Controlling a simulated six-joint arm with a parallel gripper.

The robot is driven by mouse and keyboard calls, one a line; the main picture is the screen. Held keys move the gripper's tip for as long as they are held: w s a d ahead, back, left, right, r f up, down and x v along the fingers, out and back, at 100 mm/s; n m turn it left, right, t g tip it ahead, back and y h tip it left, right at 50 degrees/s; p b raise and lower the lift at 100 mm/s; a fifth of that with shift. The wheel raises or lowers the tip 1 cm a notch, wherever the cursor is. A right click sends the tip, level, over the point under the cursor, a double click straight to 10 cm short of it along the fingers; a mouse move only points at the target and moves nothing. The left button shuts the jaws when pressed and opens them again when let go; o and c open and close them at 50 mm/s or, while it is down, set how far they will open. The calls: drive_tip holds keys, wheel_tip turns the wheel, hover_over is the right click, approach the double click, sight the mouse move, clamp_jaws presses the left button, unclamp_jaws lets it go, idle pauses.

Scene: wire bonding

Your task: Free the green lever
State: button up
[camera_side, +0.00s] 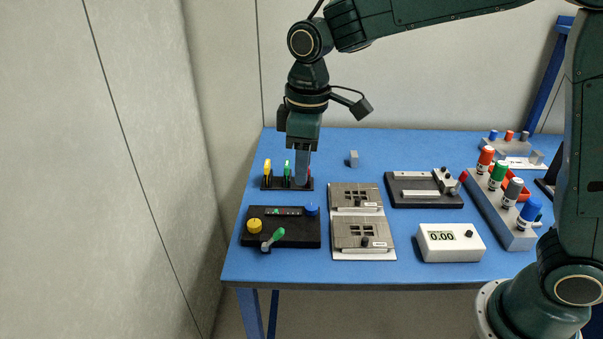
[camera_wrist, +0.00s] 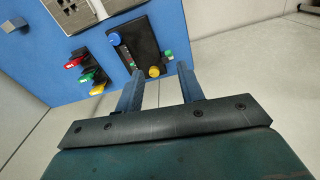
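A dark rack (camera_side: 275,186) at the back left of the table holds upright levers with yellow (camera_side: 267,167), green (camera_side: 287,168) and red handles. In the side view my gripper (camera_side: 302,183) points down over the rack's right end and partly hides the red lever. In the wrist view my gripper (camera_wrist: 160,70) is open, with nothing between its fingers; the red (camera_wrist: 73,63), green (camera_wrist: 87,77) and yellow (camera_wrist: 97,89) levers lie left of the fingers. Another green-handled lever (camera_side: 273,238) sits tilted on the black panel (camera_side: 300,233), also seen in the wrist view (camera_wrist: 168,55).
The panel also has a yellow knob (camera_side: 254,226) and a blue knob (camera_side: 311,209). Metal plates (camera_side: 361,232) lie right of it, with a white meter (camera_side: 450,242) beyond. A small grey block (camera_side: 352,158) stands behind. Blue table around the block is clear.

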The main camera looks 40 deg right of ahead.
drive_tip(key=s+d+r+m+t, duration=0.1)
drive_tip(key=s+d+r+m, duration=0.1)
drive_tip(key=s+d, duration=0.2)
drive_tip(key=s+d+r+m+t, duration=0.1)
drive_tip(key=s+d+r+m, duration=0.1)
drive_tip(key=s+d, duration=0.3)
drive_tip(key=shift+s+r+t, duration=0.4)
drive_tip(key=shift+s+r, duration=0.4)
drive_tip(key=shift+s, duration=1)
drive_tip(key=n+g, duration=0.3)
drive_tip(key=n, duration=0.2)
hover_over(280, 229)
wheel_tip(280, 229, down, 8)
drive_tip(key=r, duration=0.1)
drive_tip(key=shift+f, duration=0.3)
drive_tip(key=shift+f, duration=6.85)
